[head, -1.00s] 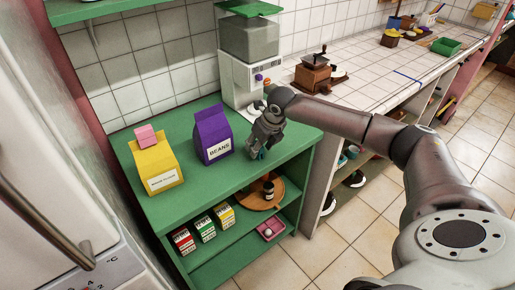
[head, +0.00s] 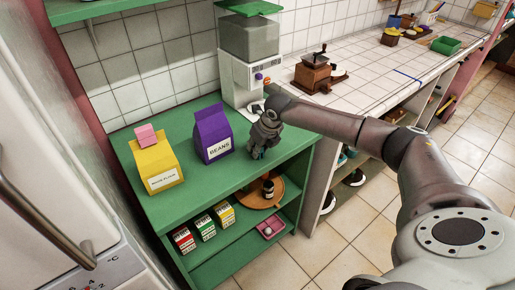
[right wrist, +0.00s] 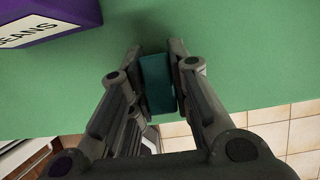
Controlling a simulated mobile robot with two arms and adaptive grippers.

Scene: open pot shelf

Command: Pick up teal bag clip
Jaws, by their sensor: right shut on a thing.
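The teal bag clip (right wrist: 157,84) is between the two fingers of my right gripper (right wrist: 158,75) in the right wrist view. The gripper is shut on it, with a finger against each side. In the head view my right gripper (head: 261,152) is at the front edge of the green shelf top, right of the purple beans bag. The clip is mostly hidden by the fingers there. I cannot tell whether the clip touches the shelf top. My left gripper is not in view.
The purple beans bag (head: 213,137) and a yellow flour bag (head: 157,165) with a pink clip (head: 146,135) stand on the green shelf unit (head: 196,183). A white dispenser machine (head: 240,82) stands behind my gripper. Small cartons (head: 205,228) and a round wooden tray (head: 252,201) are on the lower shelf.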

